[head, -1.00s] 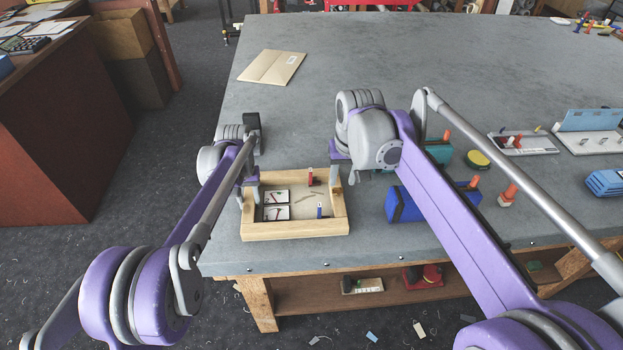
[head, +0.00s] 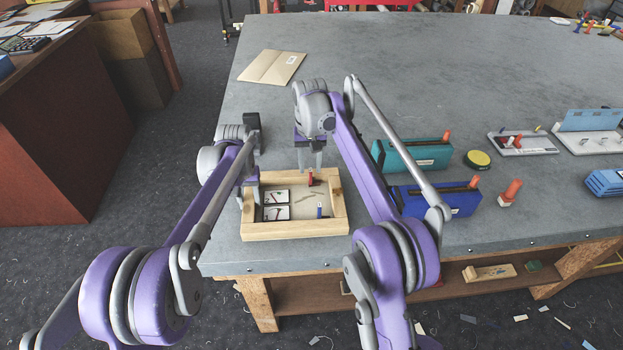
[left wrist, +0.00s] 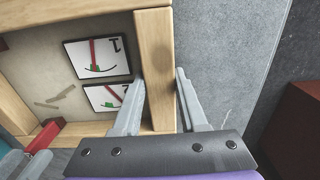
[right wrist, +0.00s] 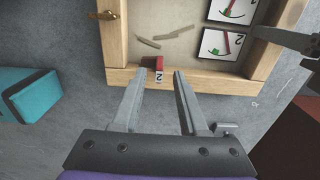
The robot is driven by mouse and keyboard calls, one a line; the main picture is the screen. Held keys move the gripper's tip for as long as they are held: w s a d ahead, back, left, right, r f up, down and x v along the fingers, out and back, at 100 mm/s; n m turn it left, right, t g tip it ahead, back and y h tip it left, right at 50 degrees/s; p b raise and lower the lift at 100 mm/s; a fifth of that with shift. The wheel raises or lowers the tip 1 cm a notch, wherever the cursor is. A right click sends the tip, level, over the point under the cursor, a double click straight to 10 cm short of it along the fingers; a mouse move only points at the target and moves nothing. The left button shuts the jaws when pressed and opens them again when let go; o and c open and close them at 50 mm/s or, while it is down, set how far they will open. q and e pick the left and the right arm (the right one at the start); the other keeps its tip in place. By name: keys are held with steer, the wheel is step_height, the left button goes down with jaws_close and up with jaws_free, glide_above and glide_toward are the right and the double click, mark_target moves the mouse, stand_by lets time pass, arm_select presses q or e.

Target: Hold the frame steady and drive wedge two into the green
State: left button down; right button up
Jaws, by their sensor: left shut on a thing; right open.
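The wooden frame (head: 296,229) lies on the grey table around a pale canvas. My left gripper (head: 252,192) is shut on its left rail (left wrist: 155,70), one finger on each side. Red wedge two (right wrist: 152,62), marked 2, stands at the back rail (right wrist: 130,76). My right gripper (right wrist: 160,82) is open just behind the wedge, its fingers apart and not around it. In the head view wedge two (head: 310,179) is just in front of the right fingertips.
Dial card 1 (left wrist: 80,60) lies beside card 2. A blue wedge (head: 319,211) stands at the front rail. Teal (head: 395,155) and blue (head: 462,205) cases lie right of the frame. A brown envelope (head: 272,67) lies behind; the table between is clear.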

mark_target(310, 171)
steer(key=shift+f, duration=1.8)
jaws_close()
steer(key=shift+d, duration=0.2)
steer(key=shift+d, duration=0.7)
steer(key=shift+r, duration=0.1)
steer(key=shift+o, duration=0.4)
jaws_free()
